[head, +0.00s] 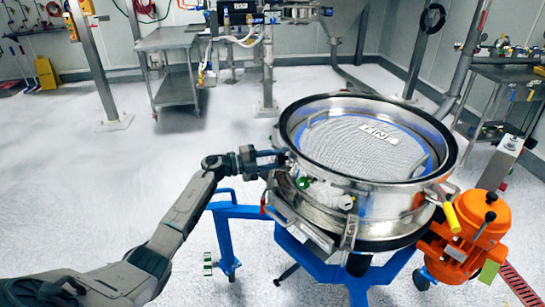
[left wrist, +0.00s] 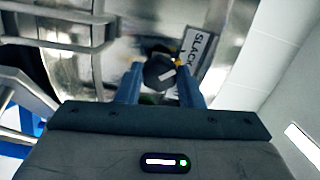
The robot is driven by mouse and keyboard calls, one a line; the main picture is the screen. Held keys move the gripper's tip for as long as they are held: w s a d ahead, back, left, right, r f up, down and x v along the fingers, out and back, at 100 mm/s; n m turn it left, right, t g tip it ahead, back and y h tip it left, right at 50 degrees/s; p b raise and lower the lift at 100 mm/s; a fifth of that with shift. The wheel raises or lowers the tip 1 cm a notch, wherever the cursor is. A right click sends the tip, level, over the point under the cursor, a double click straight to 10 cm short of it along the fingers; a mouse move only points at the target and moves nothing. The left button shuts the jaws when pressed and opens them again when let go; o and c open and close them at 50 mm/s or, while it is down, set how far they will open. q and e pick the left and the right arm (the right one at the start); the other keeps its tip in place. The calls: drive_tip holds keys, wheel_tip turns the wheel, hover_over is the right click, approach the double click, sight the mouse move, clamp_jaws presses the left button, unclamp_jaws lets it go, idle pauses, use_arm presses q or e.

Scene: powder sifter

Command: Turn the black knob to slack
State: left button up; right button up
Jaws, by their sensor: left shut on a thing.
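The sifter (head: 350,205) is a round steel drum with a mesh screen on top, standing on a blue wheeled frame. My left gripper (head: 277,158) reaches its left side. In the left wrist view the black knob (left wrist: 158,70) sits on the shiny drum wall, between the two blue fingers of my left gripper (left wrist: 160,82), which is shut on it. The knob bears a white pointer line, slanted toward the upper right. A label reading SLACK (left wrist: 196,48) is right beside the knob, with a small yellow mark. The knob is hidden in the head view. My right gripper is not in view.
An orange motor (head: 475,225) with a yellow handle stands at the sifter's right. Steel bar handles (left wrist: 60,35) project from the drum wall near my fingers. A steel table (head: 170,65) is at the back. The floor at left is clear.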

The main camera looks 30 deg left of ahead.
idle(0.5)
use_arm(q)
drive_tip(key=o, duration=1)
drive_tip(key=shift+c, duration=0.2)
drive_tip(key=b+v, duration=0.3)
drive_tip(key=v, duration=0.7)
drive_tip(key=shift+s+a+b, duration=0.25)
drive_tip(key=shift+a+b, duration=0.05)
drive_tip(key=shift+f, duration=0.1)
